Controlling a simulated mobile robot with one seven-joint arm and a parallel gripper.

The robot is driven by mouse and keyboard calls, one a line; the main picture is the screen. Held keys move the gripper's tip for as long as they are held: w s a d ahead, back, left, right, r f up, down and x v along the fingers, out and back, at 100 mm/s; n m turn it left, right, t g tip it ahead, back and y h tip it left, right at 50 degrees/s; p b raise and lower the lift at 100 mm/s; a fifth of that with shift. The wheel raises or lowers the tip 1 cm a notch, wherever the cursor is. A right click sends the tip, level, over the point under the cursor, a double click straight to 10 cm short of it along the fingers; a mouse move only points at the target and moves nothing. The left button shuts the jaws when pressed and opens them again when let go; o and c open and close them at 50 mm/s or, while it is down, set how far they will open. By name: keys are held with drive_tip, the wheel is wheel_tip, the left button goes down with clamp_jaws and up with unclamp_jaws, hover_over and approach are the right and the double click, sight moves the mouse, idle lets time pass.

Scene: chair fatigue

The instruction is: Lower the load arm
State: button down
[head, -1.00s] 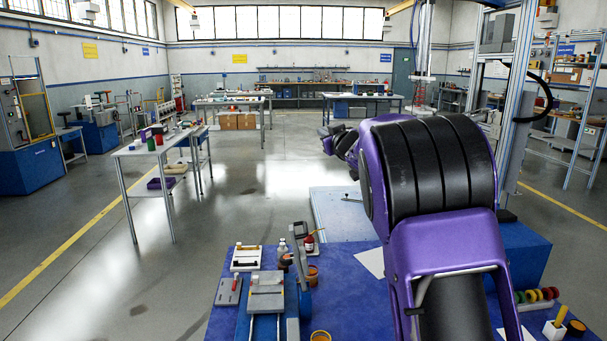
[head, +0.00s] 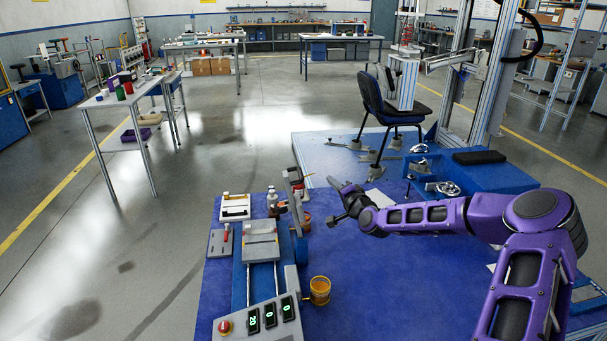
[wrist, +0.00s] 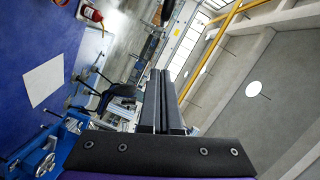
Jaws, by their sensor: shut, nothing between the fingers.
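My gripper (head: 342,190) is at the left end of my purple arm, above the blue mat. In the wrist view its two dark fingers (wrist: 160,100) lie together, with nothing between them. A dark blue chair (head: 380,103) stands on the blue base plate beyond, inside the test rig. What looks like the load arm (head: 448,62) reaches left from the rig's upright, with a pale block (head: 403,82) over the chair seat. I cannot tell whether the block touches the seat. My gripper is well short of it. The chair also shows sideways in the wrist view (wrist: 92,98).
A control panel (head: 258,318) with lit displays and a red button sits at the near left, below a grey sliding fixture (head: 261,240). A blue block with a black pad (head: 480,157) is right of the chair. The mat's middle is clear.

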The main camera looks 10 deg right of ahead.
drive_tip(key=w+a+f, duration=0.2)
drive_tip(key=w+a, duration=0.3)
drive_tip(key=w, duration=0.4)
drive_tip(key=shift+w+a+b, duration=0.3)
drive_tip(key=shift+w+b, duration=0.1)
drive_tip(key=shift+b, duration=0.05)
